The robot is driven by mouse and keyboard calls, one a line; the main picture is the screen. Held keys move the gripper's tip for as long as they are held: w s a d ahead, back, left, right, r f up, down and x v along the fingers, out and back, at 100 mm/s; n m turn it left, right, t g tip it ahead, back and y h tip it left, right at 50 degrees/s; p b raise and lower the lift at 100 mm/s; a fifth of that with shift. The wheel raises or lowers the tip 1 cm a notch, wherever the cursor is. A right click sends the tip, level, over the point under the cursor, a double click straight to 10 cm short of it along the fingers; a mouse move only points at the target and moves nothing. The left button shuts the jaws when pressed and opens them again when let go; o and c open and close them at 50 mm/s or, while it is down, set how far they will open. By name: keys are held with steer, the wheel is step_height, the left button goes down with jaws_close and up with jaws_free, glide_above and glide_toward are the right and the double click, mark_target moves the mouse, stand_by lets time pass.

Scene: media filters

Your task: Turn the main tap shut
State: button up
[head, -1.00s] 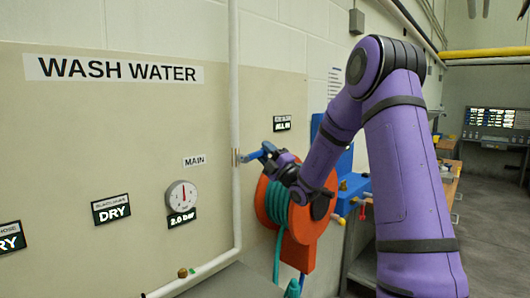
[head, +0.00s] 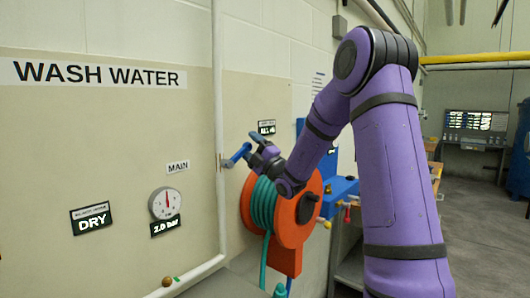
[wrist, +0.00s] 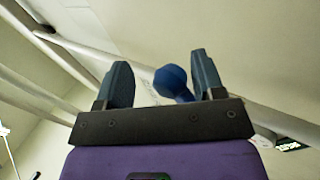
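The main tap is a blue lever (head: 238,154) on the upright white pipe (head: 219,100), right of the MAIN label (head: 178,167). It sticks out to the right and slants up from the pipe. My gripper (head: 256,146) is at the lever's outer end. In the wrist view the blue rounded end of the lever (wrist: 172,82) shows between the two spread fingers of my gripper (wrist: 160,82), closer to the right finger, with a gap to the left one. The gripper is open. Whether the right finger touches the lever is unclear.
A pressure gauge (head: 166,203) stands left of the pipe, with a 2.0 bar display (head: 165,227) and a DRY display (head: 92,220). An orange reel with green hose (head: 290,235) hangs just below my gripper. A blue unit (head: 340,187) is behind my arm.

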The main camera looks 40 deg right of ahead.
steer(key=s+a+r, duration=0.1)
steer(key=s+a, duration=0.3)
steer(key=s, duration=1.1)
steer(key=shift+r, duration=0.1)
